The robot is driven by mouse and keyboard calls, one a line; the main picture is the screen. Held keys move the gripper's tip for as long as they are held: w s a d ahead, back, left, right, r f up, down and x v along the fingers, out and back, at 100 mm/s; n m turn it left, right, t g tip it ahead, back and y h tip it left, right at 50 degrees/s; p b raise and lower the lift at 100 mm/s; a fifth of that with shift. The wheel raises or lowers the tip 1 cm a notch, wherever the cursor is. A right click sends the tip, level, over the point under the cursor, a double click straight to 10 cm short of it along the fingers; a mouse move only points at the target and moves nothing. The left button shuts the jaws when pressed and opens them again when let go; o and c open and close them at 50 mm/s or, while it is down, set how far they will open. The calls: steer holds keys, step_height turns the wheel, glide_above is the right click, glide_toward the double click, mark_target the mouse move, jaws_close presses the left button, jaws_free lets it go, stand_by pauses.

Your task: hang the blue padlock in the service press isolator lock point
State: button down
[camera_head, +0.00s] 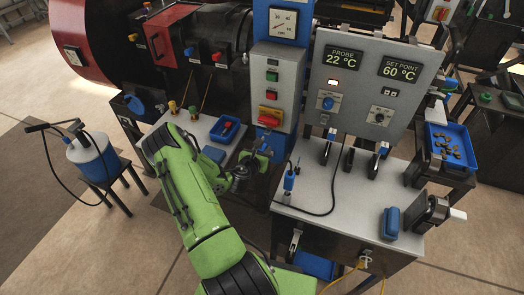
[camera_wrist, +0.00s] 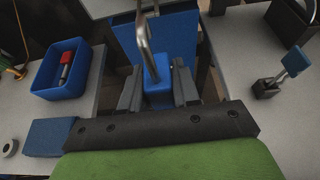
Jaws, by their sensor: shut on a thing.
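My gripper (camera_wrist: 157,88) is shut on the blue padlock (camera_wrist: 158,95), with one grey finger on each side of its body. The padlock's metal shackle (camera_wrist: 143,32) points away from the gripper, towards the top of the wrist view. In the head view my gripper (camera_head: 247,172) is low in front of the grey control column, and I cannot make out the padlock clearly there. The column carries a red and yellow isolator switch (camera_head: 269,117). The gripper is below it and apart from it. The lock point itself is too small to tell.
A blue tray (camera_head: 225,130) with a red-ended item and a blue block (camera_head: 214,153) are left of the gripper. A blue-handled probe (camera_head: 289,178) with a cable stands on the right bench (camera_head: 325,205). The display panel (camera_head: 345,90) rises behind that bench.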

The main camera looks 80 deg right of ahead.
mark_target(265, 144)
steer(key=shift+d, duration=0.1)
steer(key=shift+s+d+p, duration=0.1)
steer(key=shift+d+p, duration=1.25)
steer(key=shift+d, duration=0.1)
steer(key=shift+d, duration=0.1)
stand_by(0.6)
steer(key=shift+s+d+p, duration=0.1)
steer(key=shift+d+p, duration=0.4)
steer(key=shift+d, duration=0.1)
steer(key=shift+f, duration=0.15)
steer(key=shift+f+b, duration=0.6)
steer(key=shift+f, duration=0.05)
steer(key=shift+r, duration=0.15)
